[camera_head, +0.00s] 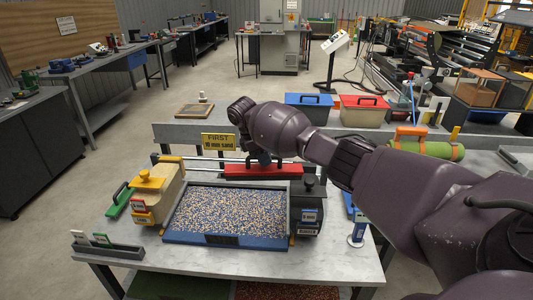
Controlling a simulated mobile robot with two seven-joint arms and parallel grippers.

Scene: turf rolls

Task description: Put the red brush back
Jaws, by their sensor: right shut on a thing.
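The red brush (250,172) is a long red bar at the back edge of a tray of mixed blue, tan and white granules (228,211). My right arm reaches in from the right, and its gripper (264,158) points down onto the middle of the brush, shut on it. The fingertips are small and partly hidden by the arm. I cannot tell whether the brush touches the surface beneath it. My left gripper is not in view.
A yellow-topped hopper (152,190) and a dark box (308,205) flank the tray. A sign (218,141) stands behind. Blue-lidded (309,100) and red-lidded (363,102) bins and a green roll (430,148) are farther back.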

